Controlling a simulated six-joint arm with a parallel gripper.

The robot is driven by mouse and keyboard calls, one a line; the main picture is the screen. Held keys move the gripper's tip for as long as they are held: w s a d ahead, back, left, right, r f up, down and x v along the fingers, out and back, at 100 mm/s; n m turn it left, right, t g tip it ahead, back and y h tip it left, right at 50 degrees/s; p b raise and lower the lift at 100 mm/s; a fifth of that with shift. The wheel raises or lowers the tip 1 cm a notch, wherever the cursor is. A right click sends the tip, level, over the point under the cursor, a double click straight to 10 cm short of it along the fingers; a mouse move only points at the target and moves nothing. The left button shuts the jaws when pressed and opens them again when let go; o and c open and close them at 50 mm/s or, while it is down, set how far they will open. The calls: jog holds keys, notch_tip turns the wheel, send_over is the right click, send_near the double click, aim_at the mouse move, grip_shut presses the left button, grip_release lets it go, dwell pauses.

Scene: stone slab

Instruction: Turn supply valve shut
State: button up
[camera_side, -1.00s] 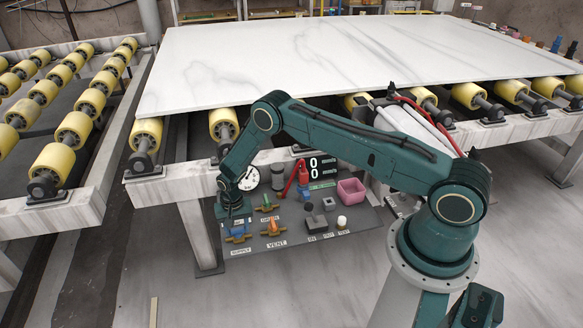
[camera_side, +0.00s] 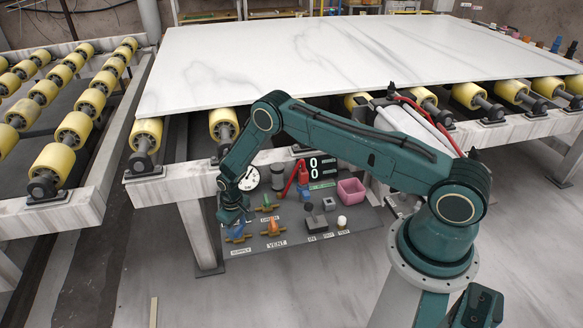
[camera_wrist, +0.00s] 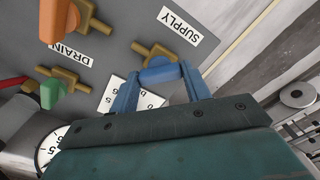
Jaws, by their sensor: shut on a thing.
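The supply valve has a brass body (camera_side: 236,239) and a blue handle (camera_side: 237,230). It sits at the front left of the grey panel, by a SUPPLY label (camera_side: 241,251). In the wrist view the brass body (camera_wrist: 157,52) lies beside its SUPPLY label (camera_wrist: 178,31), with the blue handle (camera_wrist: 158,75) in front. My gripper (camera_side: 234,219) reaches down over this valve. In the wrist view my gripper's blue fingers (camera_wrist: 162,86) are on both sides of the handle and shut on it. The exact contact is partly hidden.
A drain valve with green handle (camera_side: 267,203) and a vent valve with orange handle (camera_side: 272,227) stand close to the right. A dial gauge (camera_side: 248,178), red lever (camera_side: 292,180), display (camera_side: 322,166) and pink bin (camera_side: 351,191) are on or above the panel. The slab (camera_side: 330,60) lies above.

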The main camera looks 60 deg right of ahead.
aim_at(237, 228)
jog(key=n, duration=0.4)
jog(key=shift+n, duration=0.4)
jog(key=n, duration=0.4)
jog(key=shift+w, duration=0.1)
jog(key=o, duration=1)
jog(key=shift+r, duration=0.1)
notch_tip(237, 228, up, 14)
dwell(0.4)
dwell(0.3)
